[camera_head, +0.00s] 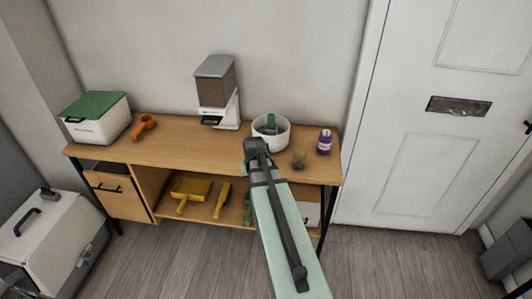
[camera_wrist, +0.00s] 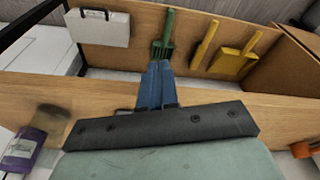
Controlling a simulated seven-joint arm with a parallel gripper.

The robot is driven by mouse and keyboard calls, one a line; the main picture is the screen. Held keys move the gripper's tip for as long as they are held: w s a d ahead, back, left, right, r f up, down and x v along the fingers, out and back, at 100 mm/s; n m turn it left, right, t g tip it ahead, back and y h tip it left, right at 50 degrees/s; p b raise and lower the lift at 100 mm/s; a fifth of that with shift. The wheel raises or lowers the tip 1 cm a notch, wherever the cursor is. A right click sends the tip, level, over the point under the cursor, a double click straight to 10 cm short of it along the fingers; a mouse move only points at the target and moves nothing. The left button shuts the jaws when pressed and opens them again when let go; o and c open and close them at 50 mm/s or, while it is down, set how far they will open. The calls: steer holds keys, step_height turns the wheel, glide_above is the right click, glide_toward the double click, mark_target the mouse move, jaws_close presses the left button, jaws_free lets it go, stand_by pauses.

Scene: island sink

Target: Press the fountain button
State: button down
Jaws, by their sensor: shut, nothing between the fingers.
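A dispenser with a grey lid, brown hopper and white base (camera_head: 218,95) stands at the back of the wooden table. A white round bowl-like vessel (camera_head: 279,143) with a green piece inside stands to its right. I cannot tell which of them is the fountain, and no button can be made out. My gripper (camera_head: 256,148) is over the table, in front of the white vessel in the head view, with its fingers hard to see there. In the wrist view its blue fingers (camera_wrist: 157,70) are together and empty, seen against the table edge and shelf.
On the wooden table (camera_head: 185,145) are a green-lidded white box (camera_head: 97,117), an orange scoop (camera_head: 143,126), and a purple bottle (camera_head: 324,142) with a small blurred brownish item (camera_head: 299,160) beside it. A yellow dustpan (camera_head: 190,190) lies on the shelf below. The table's middle is clear.

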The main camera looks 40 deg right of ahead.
steer(key=w+d+r+m, duration=0.2)
steer(key=d+r, duration=0.2)
steer(key=r, duration=0.5)
steer(key=w+d+r+m+h, duration=0.1)
steer(key=d+r+m, duration=0.1)
steer(key=r, duration=0.7)
steer(key=shift+w+d+r, duration=0.35)
steer(key=shift+d+r, duration=0.05)
steer(key=shift+d, duration=0.45)
steer(key=x, duration=1.2)
steer(key=shift+a, duration=0.15)
steer(key=shift+f, duration=1)
